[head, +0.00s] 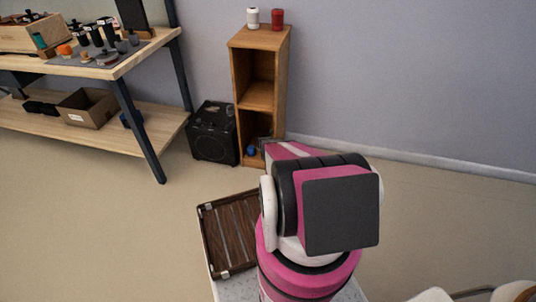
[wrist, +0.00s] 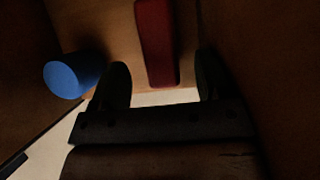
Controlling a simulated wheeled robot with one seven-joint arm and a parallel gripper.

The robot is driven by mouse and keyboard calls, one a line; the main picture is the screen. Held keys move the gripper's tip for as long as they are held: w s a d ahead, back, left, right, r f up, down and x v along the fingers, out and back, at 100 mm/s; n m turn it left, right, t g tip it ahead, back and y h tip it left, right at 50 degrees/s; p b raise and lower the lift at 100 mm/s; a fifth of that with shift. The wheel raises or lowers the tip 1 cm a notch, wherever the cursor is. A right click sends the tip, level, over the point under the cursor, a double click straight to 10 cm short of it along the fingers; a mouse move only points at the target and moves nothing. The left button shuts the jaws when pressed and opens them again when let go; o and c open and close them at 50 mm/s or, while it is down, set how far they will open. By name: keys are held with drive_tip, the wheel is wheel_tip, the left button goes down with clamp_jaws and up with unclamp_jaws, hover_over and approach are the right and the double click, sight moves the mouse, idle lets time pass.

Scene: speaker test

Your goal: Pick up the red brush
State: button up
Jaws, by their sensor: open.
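The red brush (wrist: 157,40) shows in the wrist view as a long red block on a wooden surface, with its near end between my fingers. My gripper (wrist: 163,62) is open, one dark finger on each side of the brush, with gaps on both sides. I cannot tell how deep the fingers reach around it. In the head view my arm reaches to the lower compartment of the wooden shelf (head: 239,85), and it hides the brush and most of the gripper.
Shelf walls are close on both sides. A white jar (head: 253,18) and red jar (head: 277,19) stand on top. A black box (head: 213,133) stands left.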

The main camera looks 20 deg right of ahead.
drive_tip(key=x, duration=0.5)
drive_tip(key=shift+w+d, duration=0.3)
drive_tip(key=shift+w, duration=0.15)
drive_tip(key=shift+f, duration=0.1)
drive_tip(key=c, duration=1)
